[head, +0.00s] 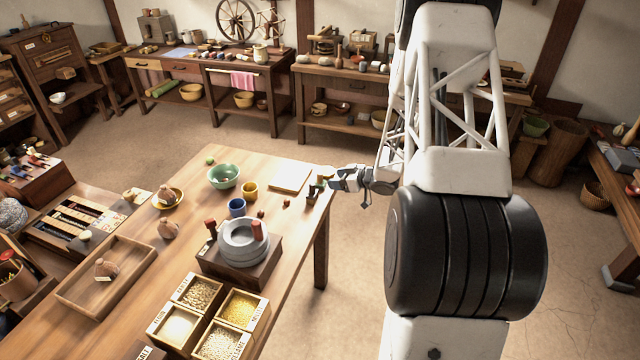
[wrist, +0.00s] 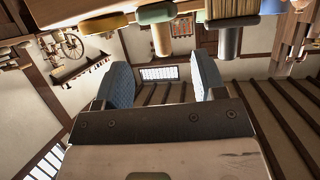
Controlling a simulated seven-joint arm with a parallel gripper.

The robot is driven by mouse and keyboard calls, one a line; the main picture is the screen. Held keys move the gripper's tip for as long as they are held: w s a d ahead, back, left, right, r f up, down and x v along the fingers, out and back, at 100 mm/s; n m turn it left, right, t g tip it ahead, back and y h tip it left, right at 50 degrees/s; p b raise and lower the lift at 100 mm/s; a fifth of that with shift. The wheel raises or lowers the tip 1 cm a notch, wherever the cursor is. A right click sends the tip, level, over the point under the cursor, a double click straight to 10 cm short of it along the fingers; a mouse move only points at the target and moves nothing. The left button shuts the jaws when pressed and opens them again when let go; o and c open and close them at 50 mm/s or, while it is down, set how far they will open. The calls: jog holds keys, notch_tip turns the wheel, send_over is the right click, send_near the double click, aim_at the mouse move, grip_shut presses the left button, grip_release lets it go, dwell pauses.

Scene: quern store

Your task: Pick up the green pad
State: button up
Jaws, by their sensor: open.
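The green pad (wrist: 156,13) looks like a rounded, dull-green piece at the top edge of the wrist view, partly cut off. In the head view, a small green-yellow patch (head: 322,181) beside the fingertips at the table's right corner may be the same thing; it is too small to be sure. My gripper (head: 334,182) is at that corner, pointing left across the table. In the wrist view its two blue-grey fingers (wrist: 163,85) stand wide apart with nothing between them.
On the wooden table (head: 180,265), a pale board (head: 289,177) lies left of my gripper. Open floor lies right of the table.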

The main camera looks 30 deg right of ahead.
aim_at(320, 182)
jog(key=shift+w, duration=0.1)
jog(key=shift+x, duration=1.25)
jog(key=shift+a+f, duration=0.1)
jog(key=shift+x, duration=2.55)
jog(key=shift+a, duration=0.1)
jog(key=shift+c, duration=0.5)
jog(key=c, duration=0.6)
